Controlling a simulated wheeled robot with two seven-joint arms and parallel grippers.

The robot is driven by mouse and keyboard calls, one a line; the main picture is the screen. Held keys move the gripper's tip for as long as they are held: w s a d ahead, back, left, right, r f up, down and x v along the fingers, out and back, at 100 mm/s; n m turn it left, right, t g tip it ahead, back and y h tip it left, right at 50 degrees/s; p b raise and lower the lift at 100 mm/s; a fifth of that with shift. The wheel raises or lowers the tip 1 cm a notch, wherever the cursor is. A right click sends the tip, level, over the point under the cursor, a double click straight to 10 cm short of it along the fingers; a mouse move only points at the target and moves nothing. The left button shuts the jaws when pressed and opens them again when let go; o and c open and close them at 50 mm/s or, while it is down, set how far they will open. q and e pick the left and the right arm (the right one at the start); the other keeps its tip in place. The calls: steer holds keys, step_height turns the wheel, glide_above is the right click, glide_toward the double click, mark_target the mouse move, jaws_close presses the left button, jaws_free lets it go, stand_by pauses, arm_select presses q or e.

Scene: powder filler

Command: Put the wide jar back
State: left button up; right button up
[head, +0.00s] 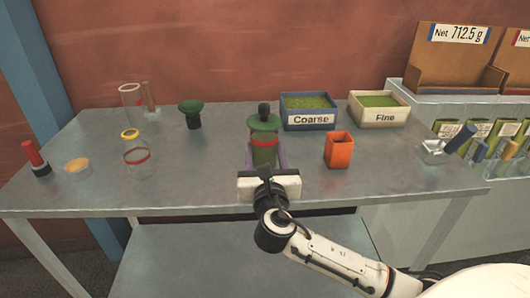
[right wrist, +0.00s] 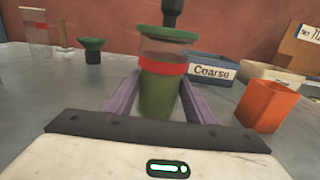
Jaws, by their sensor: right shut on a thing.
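The wide jar (head: 264,155) is clear glass with a red band and green powder inside. A green flanged piece with a black knob (head: 264,110) sits on its mouth. My right gripper (head: 265,164) is shut on this jar from the front, low on its sides. In the right wrist view the jar (right wrist: 161,95) stands upright between the purple fingers (right wrist: 160,100). The gripper body hides its base, so I cannot tell whether it touches the table. My left gripper is not in view.
The Coarse bin (head: 308,122) and Fine bin (head: 383,118) stand behind right. An orange cup (head: 338,150) is close on the right. Left are a green funnel-shaped piece (head: 191,108), glassware with yellow and red bands (head: 137,163) and a red-topped piece (head: 35,154). The table between is clear.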

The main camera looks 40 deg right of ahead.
steer(key=shift+f, duration=0.15)
steer(key=o, duration=1)
steer(key=shift+s+a, duration=0.1)
steer(key=v, duration=1.1)
steer(key=shift+s+a, duration=0.25)
steer(key=shift+s, duration=0.1)
